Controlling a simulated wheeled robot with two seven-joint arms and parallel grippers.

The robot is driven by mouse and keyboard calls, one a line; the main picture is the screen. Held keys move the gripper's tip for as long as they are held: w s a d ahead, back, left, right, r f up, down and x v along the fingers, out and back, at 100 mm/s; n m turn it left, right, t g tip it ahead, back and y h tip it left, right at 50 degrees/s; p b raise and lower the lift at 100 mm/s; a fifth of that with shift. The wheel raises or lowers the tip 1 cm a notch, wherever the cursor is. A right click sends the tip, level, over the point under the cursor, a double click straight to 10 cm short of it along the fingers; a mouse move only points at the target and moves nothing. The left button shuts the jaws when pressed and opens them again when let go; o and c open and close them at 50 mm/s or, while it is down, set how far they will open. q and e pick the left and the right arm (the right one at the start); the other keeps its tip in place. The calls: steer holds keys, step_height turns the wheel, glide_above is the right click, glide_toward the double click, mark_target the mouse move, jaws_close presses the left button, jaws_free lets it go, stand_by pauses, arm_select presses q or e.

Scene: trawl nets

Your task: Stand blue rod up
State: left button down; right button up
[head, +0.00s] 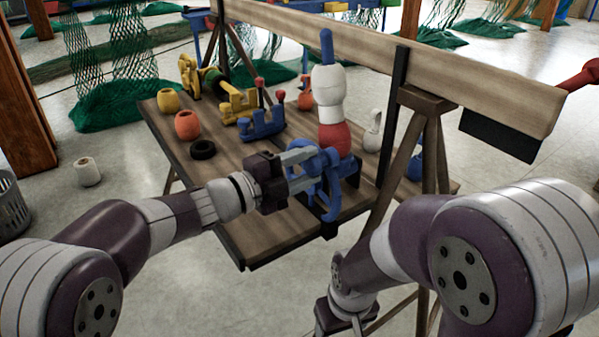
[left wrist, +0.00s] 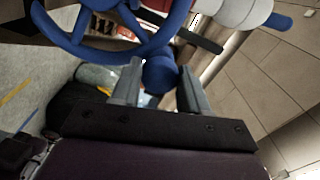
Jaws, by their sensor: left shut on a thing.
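The blue rod (head: 326,46) stands nearly upright on the workbench, its tip showing above a stack of floats: white (head: 328,85) on top, red (head: 334,138) below. Its middle is hidden inside them. The rod tip also shows in the left wrist view (left wrist: 279,22). A blue spoked wheel (head: 331,207) is at the stack's foot, at the bench's front edge. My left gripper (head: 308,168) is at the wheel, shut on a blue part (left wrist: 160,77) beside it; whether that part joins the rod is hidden. My right gripper's fingers are not in view.
The wooden bench (head: 235,215) carries a yellow clamp (head: 234,103), a blue clamp (head: 262,122), orange floats (head: 187,124), and a black ring (head: 203,149). A wooden beam (head: 440,70) crosses behind the stack. A post (head: 392,120) stands right of it.

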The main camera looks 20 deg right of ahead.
arm_select(q)
steer(key=shift+s+d+f+m+b, duration=0.15)
steer(key=shift+s+f+m+b, duration=0.45)
steer(key=shift+b, duration=0.5)
steer(key=shift+s+d+f+m+b, duration=0.15)
steer(key=shift+s+f+m+b, duration=0.2)
steer(key=shift+m+b, duration=0.55)
steer(key=c, duration=0.6)
jaws_free()
steer(key=p+v, duration=0.1)
steer(key=v, duration=1.1)
steer(key=shift+a, duration=0.35)
steer(key=shift+s+r, duration=0.1)
